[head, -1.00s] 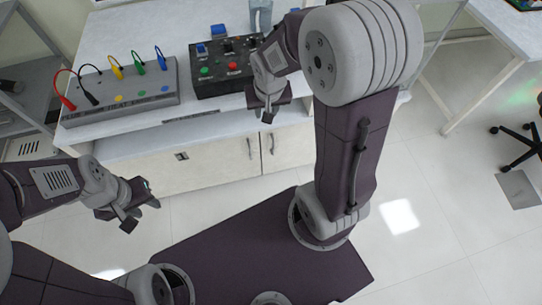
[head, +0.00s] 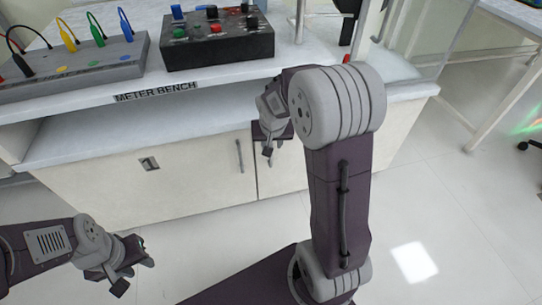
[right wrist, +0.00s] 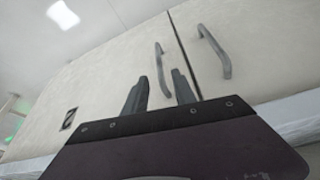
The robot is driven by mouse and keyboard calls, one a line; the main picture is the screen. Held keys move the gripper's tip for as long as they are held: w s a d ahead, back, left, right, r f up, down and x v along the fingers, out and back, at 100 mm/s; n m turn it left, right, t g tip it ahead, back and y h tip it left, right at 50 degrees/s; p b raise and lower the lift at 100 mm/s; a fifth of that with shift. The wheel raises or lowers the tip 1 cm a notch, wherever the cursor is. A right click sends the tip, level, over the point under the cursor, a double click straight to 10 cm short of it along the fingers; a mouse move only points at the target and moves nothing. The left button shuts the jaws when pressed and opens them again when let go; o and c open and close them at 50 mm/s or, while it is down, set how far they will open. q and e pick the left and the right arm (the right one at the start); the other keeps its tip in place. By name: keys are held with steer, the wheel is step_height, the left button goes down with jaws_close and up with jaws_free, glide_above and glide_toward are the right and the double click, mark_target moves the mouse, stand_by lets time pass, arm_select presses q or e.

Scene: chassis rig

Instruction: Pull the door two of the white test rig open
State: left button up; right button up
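The white rig (head: 110,185), labelled METER BENCH, has two pale cabinet doors below its counter. The left door has a grey vertical bar handle (head: 239,156); my right gripper and forearm cover much of the right door. In the right wrist view two handles stand either side of the door seam, one nearer (right wrist: 163,70) and one farther right (right wrist: 214,50). Both doors look closed. No door number is readable. My right gripper (head: 268,149) is open and empty before the doors; its fingers (right wrist: 160,92) appear either side of the nearer handle, not gripping it. My left gripper (head: 132,272) is open and empty, low left.
A black control box (head: 218,45) and a grey terminal block (head: 75,68) with coloured leads stand on the rig's top. A small dark plate (head: 149,164) sits on the left door. The floor (head: 440,190) right of the rig is clear. Another table stands at far right.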

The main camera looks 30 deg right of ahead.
steer(key=b, duration=0.4)
glide_above(271, 165)
step_height(271, 165, down, 7)
steer(key=shift+f, duration=0.1)
steer(key=shift+w+d+f, duration=0.15)
steer(key=shift+w+f, duration=0.05)
steer(key=shift+w, duration=0.05)
jaws_close()
stand_by(0.7)
